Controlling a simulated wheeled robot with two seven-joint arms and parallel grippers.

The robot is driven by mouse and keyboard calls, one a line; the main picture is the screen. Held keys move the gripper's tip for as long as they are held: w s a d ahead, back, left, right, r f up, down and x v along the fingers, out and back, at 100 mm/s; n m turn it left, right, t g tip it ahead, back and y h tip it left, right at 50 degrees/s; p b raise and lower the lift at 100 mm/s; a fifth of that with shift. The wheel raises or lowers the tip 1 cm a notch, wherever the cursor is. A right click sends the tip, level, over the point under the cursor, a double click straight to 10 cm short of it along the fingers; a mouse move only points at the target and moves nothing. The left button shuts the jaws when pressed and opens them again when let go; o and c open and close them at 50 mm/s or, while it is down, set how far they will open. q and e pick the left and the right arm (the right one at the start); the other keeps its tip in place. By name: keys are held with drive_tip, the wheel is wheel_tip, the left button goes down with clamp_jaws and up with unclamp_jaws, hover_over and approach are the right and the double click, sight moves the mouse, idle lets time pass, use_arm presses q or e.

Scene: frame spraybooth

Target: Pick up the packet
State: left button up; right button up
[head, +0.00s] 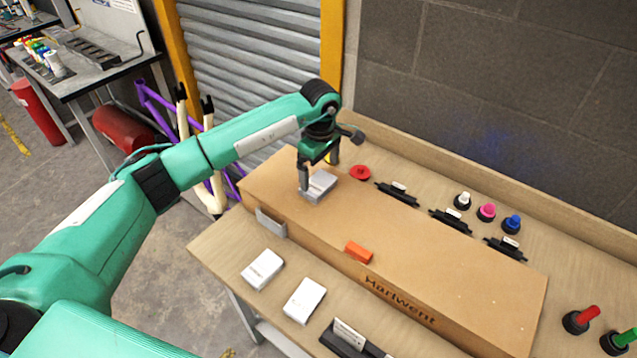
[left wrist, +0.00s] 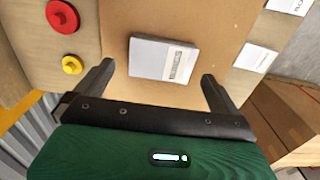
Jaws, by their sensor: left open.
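A grey-and-white packet (head: 320,187) lies flat on top of the long brown Harlwent box (head: 430,248), near its far left end. My left gripper (head: 319,175) is open and points down over this packet, with one finger in front of it and one behind. The left wrist view shows the packet (left wrist: 162,58) with a printed label, ahead of and between the spread fingers (left wrist: 158,72). I cannot tell whether either finger touches it. Two white packets, one (head: 262,269) and another (head: 304,300), lie on the table in front of the box. My right gripper is not in view.
A red cap (head: 360,172) and a yellow cap (left wrist: 72,65) sit close to the gripper. An orange block (head: 358,251) and a grey plate (head: 271,223) are at the box's front edge. Black clips and coloured caps (head: 486,212) line the back of the table.

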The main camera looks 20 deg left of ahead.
sight(318, 183)
use_arm(q)
wheel_tip(318, 183, down, 3)
drive_tip(key=shift+s+a+f+p, duration=0.1)
drive_tip(key=shift+s+a+p, duration=0.05)
drive_tip(key=shift+p, duration=0.75)
drive_tip(key=shift+f, duration=0.45)
drive_tip(key=c, duration=0.8)
drive_tip(key=shift+r, duration=0.1)
